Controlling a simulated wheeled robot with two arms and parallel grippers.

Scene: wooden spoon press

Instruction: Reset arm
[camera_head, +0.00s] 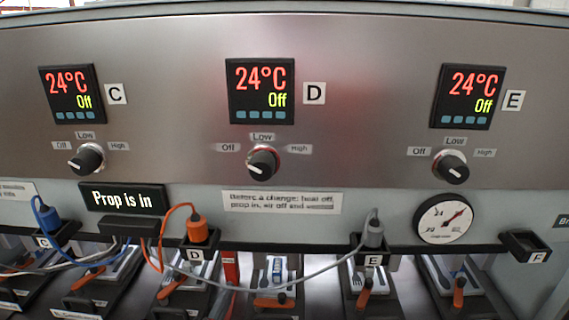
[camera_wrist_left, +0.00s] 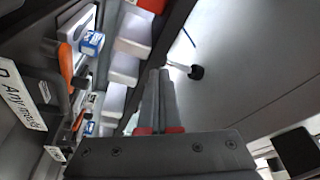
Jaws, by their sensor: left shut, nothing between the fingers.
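My left gripper (camera_wrist_left: 160,76) shows in the left wrist view, its two dark grey fingers together and pointing up the picture, with nothing between them. Small red parts sit at the base of the fingers. I cannot make out either gripper in the head view, which faces a metal control panel (camera_head: 180,60). Its displays C (camera_head: 72,93), D (camera_head: 260,91) and E (camera_head: 467,96) each read 24°C and Off. Below them are black knobs C (camera_head: 86,160), D (camera_head: 263,163) and E (camera_head: 453,167).
A lit sign (camera_head: 122,198) reads "Prop is in". An orange plug (camera_head: 196,229), a blue plug (camera_head: 46,214) and a grey plug (camera_head: 373,230) stand in holders, with cables hanging across. A round gauge (camera_head: 446,219) is at right. Below are several presses with orange handles (camera_head: 272,300).

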